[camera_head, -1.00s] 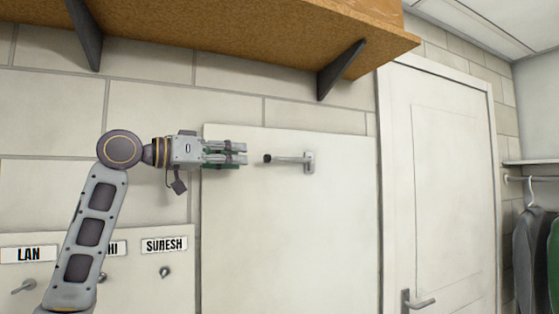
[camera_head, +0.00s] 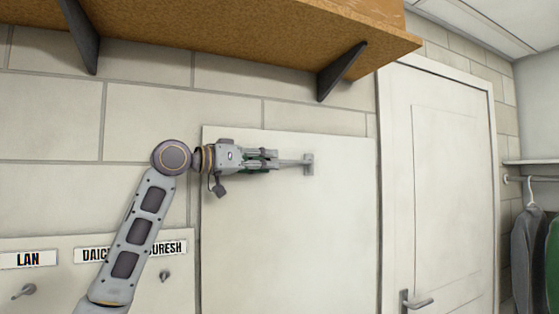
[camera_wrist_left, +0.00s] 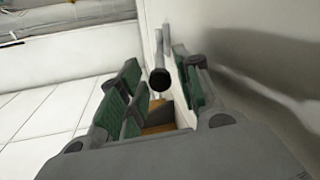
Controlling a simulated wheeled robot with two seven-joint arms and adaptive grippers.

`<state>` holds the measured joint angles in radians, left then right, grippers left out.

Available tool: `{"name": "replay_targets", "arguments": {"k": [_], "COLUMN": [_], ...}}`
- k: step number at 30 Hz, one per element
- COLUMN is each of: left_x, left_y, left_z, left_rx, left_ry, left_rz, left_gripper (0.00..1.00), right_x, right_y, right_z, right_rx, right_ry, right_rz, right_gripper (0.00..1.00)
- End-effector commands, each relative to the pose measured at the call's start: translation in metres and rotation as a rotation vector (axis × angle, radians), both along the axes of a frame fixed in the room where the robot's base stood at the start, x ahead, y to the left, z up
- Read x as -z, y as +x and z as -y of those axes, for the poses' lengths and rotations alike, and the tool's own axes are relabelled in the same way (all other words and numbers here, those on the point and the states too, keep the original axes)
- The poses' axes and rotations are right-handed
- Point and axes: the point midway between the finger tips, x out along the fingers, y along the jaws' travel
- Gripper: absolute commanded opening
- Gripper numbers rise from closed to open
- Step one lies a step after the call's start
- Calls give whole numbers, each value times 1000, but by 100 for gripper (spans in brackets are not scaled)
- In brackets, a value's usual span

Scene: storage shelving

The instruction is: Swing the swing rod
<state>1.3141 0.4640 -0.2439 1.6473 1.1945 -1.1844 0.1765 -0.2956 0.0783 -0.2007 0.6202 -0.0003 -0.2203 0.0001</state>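The swing rod (camera_head: 292,162) is a short grey metal rod on a small wall plate (camera_head: 309,164), sticking out to the left over a white panel. My left gripper (camera_head: 272,159) is at the rod's free end and hides its dark tip in the head view. In the left wrist view, the rod's round black tip (camera_wrist_left: 158,80) lies between the spread green-padded fingers of my left gripper (camera_wrist_left: 160,88). The fingers are apart, and I see no clear grip on the rod. My right gripper is out of view.
A wooden shelf (camera_head: 220,40) on dark brackets hangs above. The white panel (camera_head: 290,245) is clear below the rod. A white door (camera_head: 445,190) with a lever handle is to the right. Name labels and hooks (camera_head: 165,276) are at lower left.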

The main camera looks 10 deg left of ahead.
Motion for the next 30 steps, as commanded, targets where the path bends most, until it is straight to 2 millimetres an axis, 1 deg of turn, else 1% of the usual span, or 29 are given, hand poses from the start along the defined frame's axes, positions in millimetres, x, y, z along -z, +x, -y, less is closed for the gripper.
{"name": "replay_targets", "arguments": {"k": [1,4,12,16,24,25,26,30], "left_x": [-2,-2,-1,-1,0,0,0,0], "left_y": [5,14,32,34,35,35,35,35], "left_z": [5,14,31,34,34,34,34,34], "left_rx": [2,2,1,1,1,1,1,1], "left_ry": [-2,-1,-1,-1,0,0,0,0], "left_rz": [-1,-2,-1,1,0,0,0,0], "left_gripper": [34,34,34,34,34,32,29,11], "right_x": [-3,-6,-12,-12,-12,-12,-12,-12], "right_y": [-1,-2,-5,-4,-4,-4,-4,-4], "right_z": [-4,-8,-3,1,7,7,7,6], "right_rx": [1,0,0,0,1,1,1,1], "right_ry": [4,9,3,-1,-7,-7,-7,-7], "right_rz": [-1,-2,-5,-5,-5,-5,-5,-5], "right_gripper": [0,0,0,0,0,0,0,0]}}
